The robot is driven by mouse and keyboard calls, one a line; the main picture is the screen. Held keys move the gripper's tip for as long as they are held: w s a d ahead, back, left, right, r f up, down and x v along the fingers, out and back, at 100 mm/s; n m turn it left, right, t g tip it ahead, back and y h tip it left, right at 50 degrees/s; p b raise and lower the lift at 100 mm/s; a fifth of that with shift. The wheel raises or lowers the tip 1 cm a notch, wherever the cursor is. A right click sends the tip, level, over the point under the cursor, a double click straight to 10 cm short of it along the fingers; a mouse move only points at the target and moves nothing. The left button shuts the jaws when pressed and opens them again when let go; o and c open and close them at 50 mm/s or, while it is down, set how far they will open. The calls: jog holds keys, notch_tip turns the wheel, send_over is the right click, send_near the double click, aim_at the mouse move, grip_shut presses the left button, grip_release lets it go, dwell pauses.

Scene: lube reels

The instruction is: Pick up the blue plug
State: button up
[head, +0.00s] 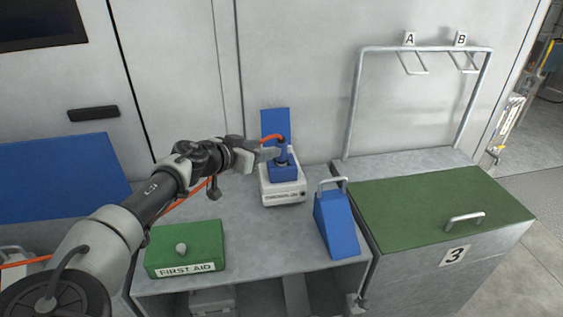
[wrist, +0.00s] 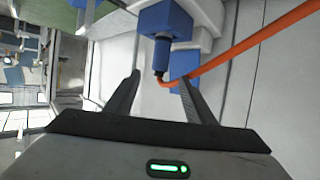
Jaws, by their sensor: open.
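The blue plug (head: 283,153) stands upright in a blue socket block (head: 284,172) on a white unit (head: 283,193). An orange cable (head: 271,137) leaves its top. My gripper (head: 270,153) is close to the plug, from the left in the head view. In the wrist view the plug (wrist: 162,50) appears upside down, just beyond the fingertips. My gripper (wrist: 160,78) is open there, with the cable end of the plug in line with the gap. Whether a finger touches the plug I cannot tell.
A blue panel (head: 275,122) stands behind the unit. A green first aid box (head: 186,248) and a blue wedge with a handle (head: 337,224) are on the grey bench (head: 262,248). A green-topped cabinet (head: 430,205) and a metal rail with hooks A and B (head: 420,48) are right.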

aim_at(282, 145)
jog(key=x, duration=1)
jog(key=shift+w+f, duration=0.2)
jog(key=shift+f, duration=0.1)
jog(key=shift+r, duration=0.1)
grip_shut()
